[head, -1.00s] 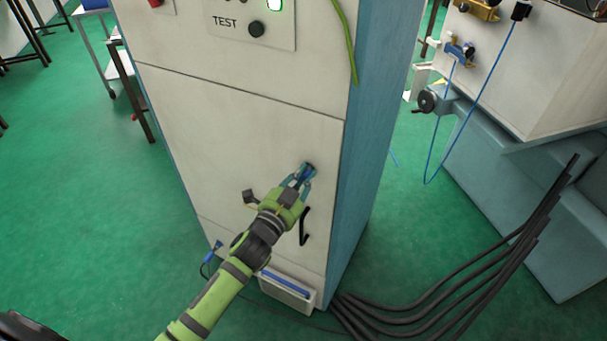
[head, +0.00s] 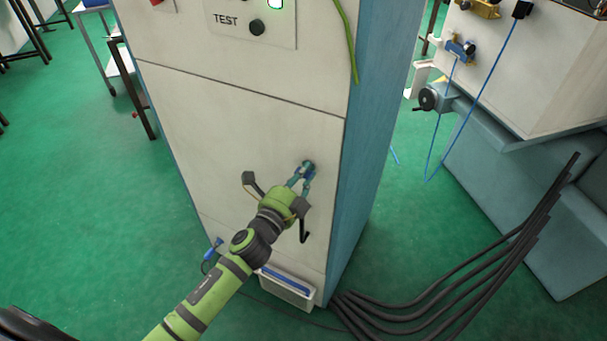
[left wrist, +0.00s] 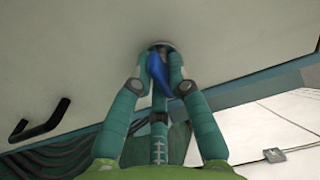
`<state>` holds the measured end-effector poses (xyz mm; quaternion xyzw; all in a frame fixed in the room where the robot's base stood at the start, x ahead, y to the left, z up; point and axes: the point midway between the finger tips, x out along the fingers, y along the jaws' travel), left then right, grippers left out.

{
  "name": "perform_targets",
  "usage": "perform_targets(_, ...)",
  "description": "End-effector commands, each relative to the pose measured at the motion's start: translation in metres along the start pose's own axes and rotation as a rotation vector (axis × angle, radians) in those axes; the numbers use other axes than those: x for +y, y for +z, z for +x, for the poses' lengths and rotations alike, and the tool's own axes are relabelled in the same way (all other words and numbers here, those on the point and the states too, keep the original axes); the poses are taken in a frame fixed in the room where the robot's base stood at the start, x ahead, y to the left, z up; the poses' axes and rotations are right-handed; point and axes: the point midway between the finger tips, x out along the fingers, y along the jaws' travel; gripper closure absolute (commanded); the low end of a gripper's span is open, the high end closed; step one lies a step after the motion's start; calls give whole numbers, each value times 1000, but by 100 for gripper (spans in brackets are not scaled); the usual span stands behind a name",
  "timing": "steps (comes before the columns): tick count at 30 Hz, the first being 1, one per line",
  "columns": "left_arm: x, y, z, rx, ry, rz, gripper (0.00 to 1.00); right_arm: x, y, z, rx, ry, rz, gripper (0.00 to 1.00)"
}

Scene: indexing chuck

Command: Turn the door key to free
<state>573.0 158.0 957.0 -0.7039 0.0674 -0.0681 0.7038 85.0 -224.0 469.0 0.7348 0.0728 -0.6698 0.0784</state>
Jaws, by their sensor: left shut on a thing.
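The door key (head: 308,169) sits in a round lock near the right edge of the cabinet door (head: 230,140). In the left wrist view the blue key bow (left wrist: 159,74) stands between the fingers, just below the lock's metal ring (left wrist: 160,46). My left gripper (head: 303,178) is shut on the key, its fingertips close to the door face; it also shows in the left wrist view (left wrist: 158,66). The fingers hide part of the key. The door looks closed. My right gripper is not in view.
A black door handle (head: 303,228) is below the lock, close to my gripper; it also shows in the left wrist view (left wrist: 40,121). Thick black cables (head: 430,300) lie on the floor at right. A blue-grey machine (head: 520,190) stands beyond a floor gap.

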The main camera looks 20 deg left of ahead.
Motion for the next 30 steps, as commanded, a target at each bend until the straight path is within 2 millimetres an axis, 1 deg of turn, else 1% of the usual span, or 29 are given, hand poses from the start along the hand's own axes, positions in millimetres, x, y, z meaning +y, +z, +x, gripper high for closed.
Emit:
perform_targets(15,2,0,0,-1,5,18,100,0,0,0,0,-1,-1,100)
perform_targets(16,2,0,0,-1,5,18,71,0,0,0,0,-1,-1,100)
perform_targets(17,2,0,0,-1,5,18,60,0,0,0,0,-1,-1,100)
perform_targets(26,1,0,0,-1,2,16,60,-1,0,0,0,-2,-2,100)
perform_targets(30,1,0,-7,-1,3,15,60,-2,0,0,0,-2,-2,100)
